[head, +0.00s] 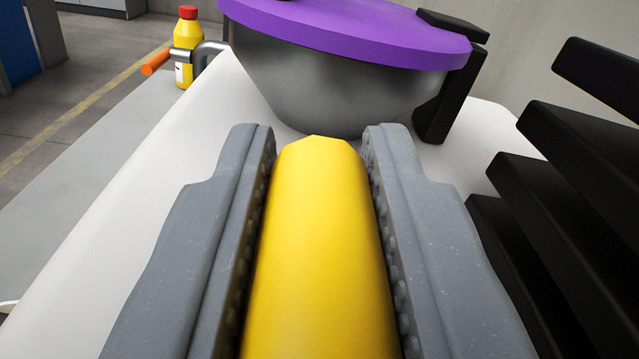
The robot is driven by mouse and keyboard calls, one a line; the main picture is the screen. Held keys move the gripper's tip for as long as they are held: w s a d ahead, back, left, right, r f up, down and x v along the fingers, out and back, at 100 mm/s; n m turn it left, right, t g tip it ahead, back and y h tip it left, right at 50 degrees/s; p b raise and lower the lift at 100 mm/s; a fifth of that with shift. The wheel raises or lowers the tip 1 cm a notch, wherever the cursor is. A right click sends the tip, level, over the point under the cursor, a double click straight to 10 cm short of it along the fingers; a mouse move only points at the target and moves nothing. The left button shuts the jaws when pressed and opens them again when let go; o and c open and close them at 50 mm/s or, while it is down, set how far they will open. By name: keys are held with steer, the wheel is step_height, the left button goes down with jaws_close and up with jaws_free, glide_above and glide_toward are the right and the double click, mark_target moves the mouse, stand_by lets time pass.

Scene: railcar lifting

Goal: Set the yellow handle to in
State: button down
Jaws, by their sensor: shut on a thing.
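The yellow handle (318,250) is a thick, faceted bar that runs up the middle of the head view from the bottom edge. My gripper (318,145) has its two grey fingers on either side of the handle and is shut on it. The handle's far end shows between the fingertips. Its near end and its mount are out of view, so I cannot tell its set position.
Beyond the handle is a grey metal bowl-shaped body with a purple lid (350,30) and a black bracket (450,90). Black fins (560,180) stand close on the right. An orange-ended metal lever (155,62) and a yellow bottle (187,35) are at the upper left.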

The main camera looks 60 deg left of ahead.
steer(key=shift+f, duration=0.2)
steer(key=c, duration=1.3)
jaws_free()
steer(key=shift+o, duration=0.2)
steer(key=v, duration=1.3)
steer(key=shift+d, duration=0.35)
steer(key=shift+s+f, duration=0.1)
